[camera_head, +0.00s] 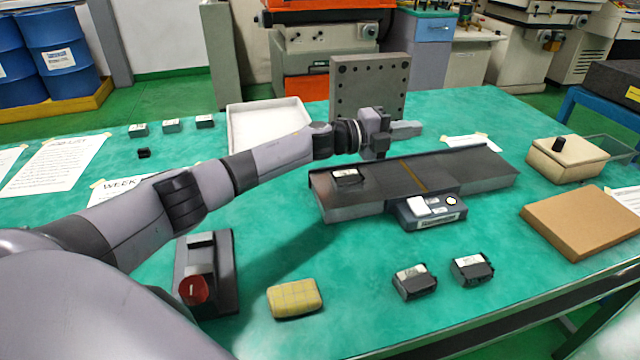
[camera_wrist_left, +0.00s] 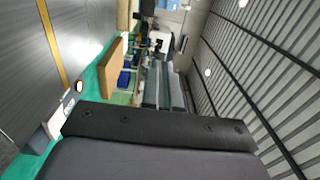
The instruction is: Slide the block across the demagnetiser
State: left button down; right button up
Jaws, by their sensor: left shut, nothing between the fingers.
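The demagnetiser (camera_head: 464,167) is a long, dark, flat-topped bed with a yellow line across its middle. A switch box (camera_head: 432,211) with a white switch sits at its front side. Its dark top and yellow line also fill the left of the left wrist view (camera_wrist_left: 18,60). A small dark block (camera_head: 347,178) with a white label lies on the left end of the bed. My left gripper (camera_head: 416,129) is shut and empty, above the far side of the bed, to the right of the block and apart from it. My right gripper is not in view.
Two labelled blocks (camera_head: 414,282) (camera_head: 472,269) and a yellow sponge-like pad (camera_head: 295,298) lie in front. A drilled grey angle plate (camera_head: 369,85) and a white tray (camera_head: 268,122) stand behind. A beige box (camera_head: 567,158) and brown board (camera_head: 584,221) lie right.

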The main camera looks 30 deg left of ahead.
pick_arm(q)
jog(key=p, duration=0.3)
send_over(334, 180)
jog(key=v, duration=0.4)
notch_tip(334, 180, down, 10)
jog(key=shift+s+r+b, duration=0.15)
jog(key=shift+b, duration=0.45)
jog(key=shift+w+d, duration=0.35)
jog(key=x, duration=0.1)
jog(key=b+x, duration=0.1)
jog(key=x, duration=0.1)
jog(key=shift+w+d+f, duration=0.1)
jog(key=shift+w+f, duration=0.05)
jog(key=shift+f, duration=0.1)
jog(key=shift+r, duration=0.1)
